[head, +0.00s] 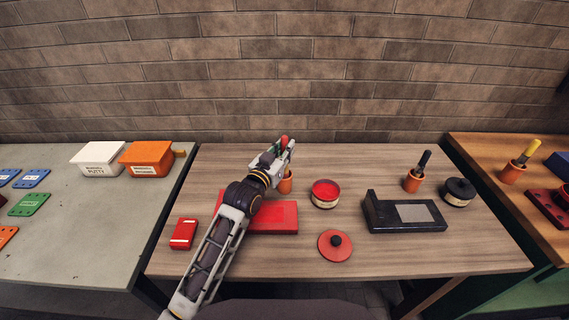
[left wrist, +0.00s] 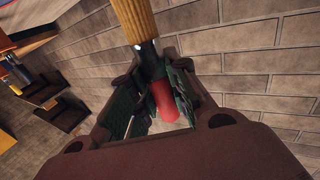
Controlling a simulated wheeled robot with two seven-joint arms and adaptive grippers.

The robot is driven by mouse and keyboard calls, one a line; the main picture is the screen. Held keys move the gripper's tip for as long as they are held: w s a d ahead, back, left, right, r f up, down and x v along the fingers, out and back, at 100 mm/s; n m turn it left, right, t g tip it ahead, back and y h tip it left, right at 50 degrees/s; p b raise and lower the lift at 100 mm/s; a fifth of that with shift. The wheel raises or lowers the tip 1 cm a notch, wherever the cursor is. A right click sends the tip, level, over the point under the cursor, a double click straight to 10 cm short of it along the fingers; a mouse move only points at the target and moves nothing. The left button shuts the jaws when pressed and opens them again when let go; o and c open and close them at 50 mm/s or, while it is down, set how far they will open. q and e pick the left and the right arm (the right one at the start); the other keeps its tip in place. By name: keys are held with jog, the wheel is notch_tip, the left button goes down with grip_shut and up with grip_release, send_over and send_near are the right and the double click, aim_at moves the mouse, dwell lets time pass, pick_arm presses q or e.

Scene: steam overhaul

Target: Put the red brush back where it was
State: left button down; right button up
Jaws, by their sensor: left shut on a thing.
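My left gripper (head: 282,150) is shut on the red brush (head: 284,140), whose red end shows at the fingertips in the head view. In the left wrist view, the red handle (left wrist: 163,98) lies between the fingers, with a dark collar and a tan ribbed end beyond. A small orange pot (head: 286,184) stands just below the gripper, partly hidden by it. I cannot tell whether the brush touches the pot. My right gripper is not in view.
On the wooden table (head: 300,262) are an open red tin (head: 325,191), red lid (head: 335,246), red box (head: 184,233), red tray (head: 276,218), black case (head: 380,217), dark brush in a pot (head: 413,181) and black tin (head: 458,192). Side tables flank it; a brick wall stands behind.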

pick_arm(q)
jog(key=shift+f, duration=0.1)
jog(key=shift+f+b, duration=0.3)
jog(key=shift+f, duration=2.25)
jog(key=c, duration=1.4)
grip_release()
jog(key=shift+o, duration=0.2)
jog(key=shift+s, duration=0.1)
jog(key=v, duration=1.1)
jog(key=shift+s+a, duration=0.2)
jog(key=shift+s, duration=0.15)
